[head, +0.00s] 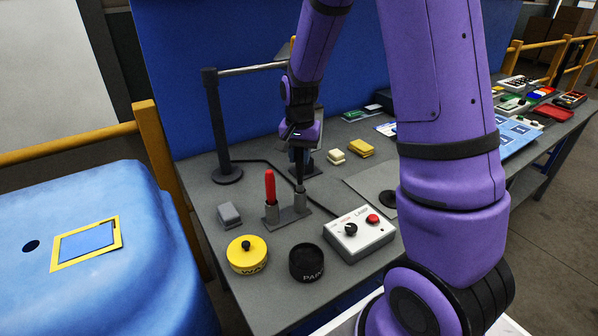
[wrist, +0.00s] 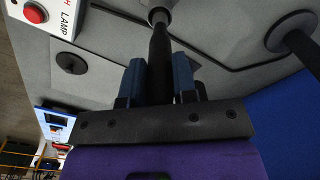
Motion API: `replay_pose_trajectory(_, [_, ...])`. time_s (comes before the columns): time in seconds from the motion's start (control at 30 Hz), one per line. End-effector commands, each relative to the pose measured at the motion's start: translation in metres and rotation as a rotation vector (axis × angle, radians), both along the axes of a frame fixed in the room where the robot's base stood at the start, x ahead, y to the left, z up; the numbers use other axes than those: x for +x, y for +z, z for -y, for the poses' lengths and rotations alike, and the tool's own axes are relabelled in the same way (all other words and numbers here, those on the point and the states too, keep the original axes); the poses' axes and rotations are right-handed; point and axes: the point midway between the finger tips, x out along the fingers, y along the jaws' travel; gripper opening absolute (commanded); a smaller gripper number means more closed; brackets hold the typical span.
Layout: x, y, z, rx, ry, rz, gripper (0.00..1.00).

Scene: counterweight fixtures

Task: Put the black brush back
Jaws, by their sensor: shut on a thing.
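My gripper (head: 299,148) is shut on the black brush, pointing down over the grey two-cup holder (head: 287,217). In the wrist view the black brush (wrist: 160,55) runs between the blue fingers (wrist: 160,80) towards a round grey cup (wrist: 158,15). In the head view the black brush (head: 300,172) is upright, with its lower end at the mouth of the right cup. I cannot tell how deep it sits. A red brush (head: 270,187) stands upright in the left cup.
A control box (head: 359,234) with a black knob and red button stands right of the holder. Yellow (head: 246,255) and black (head: 307,263) round containers stand in front. A grey block (head: 229,214) lies left. A post (head: 217,125) with a horizontal bar rises behind.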

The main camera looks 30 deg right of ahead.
Motion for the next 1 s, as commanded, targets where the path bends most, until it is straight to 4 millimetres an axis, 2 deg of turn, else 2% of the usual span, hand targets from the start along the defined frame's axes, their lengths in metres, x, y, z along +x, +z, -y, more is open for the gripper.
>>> replay_pose_trajectory(0.17, [0.000,-0.012,0.000,0.001,0.000,-0.002,0.00])
replay_pose_trajectory(0.4, [0.000,-0.040,0.000,0.000,0.002,-0.001,0.00])
replay_pose_trajectory(0.8, [0.000,-0.045,0.000,0.000,0.001,0.000,0.00])
replay_pose_trajectory(0.83, [0.000,-0.045,0.000,0.000,0.001,0.000,0.33])
replay_pose_trajectory(0.9, [0.000,-0.045,0.000,0.000,0.001,0.000,0.49])
replay_pose_trajectory(1.0, [0.000,-0.045,0.000,0.000,0.001,0.000,0.52])
